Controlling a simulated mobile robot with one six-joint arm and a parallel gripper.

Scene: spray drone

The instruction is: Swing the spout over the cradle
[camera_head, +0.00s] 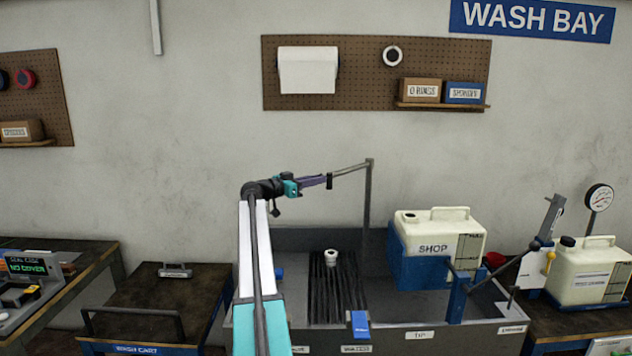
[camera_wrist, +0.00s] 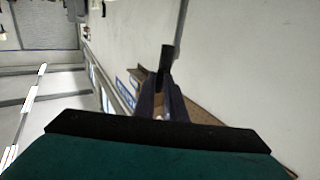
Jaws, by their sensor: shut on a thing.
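The spout (camera_head: 350,169) is a thin grey pipe reaching left from the top of an upright post (camera_head: 367,205) at the back of the wash basin. Its outer end has a short dark nozzle (camera_head: 329,182) pointing down. My gripper (camera_head: 326,181) is shut on the spout at this end, high above the basin's left part. In the wrist view the gripper's dark fingers (camera_wrist: 165,103) meet around a dark upright piece (camera_wrist: 167,58). No part is labelled as the cradle; a dark ribbed rack (camera_head: 322,290) with a white ring-like piece (camera_head: 331,257) sits below the spout.
A white SHOP jug (camera_head: 458,233) sits in a blue holder (camera_head: 408,262) to the right of the post. A gauge (camera_head: 599,197) and second jug (camera_head: 592,268) stand farther right. A dark wash cart (camera_head: 165,293) is at left. Air around the spout looks clear.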

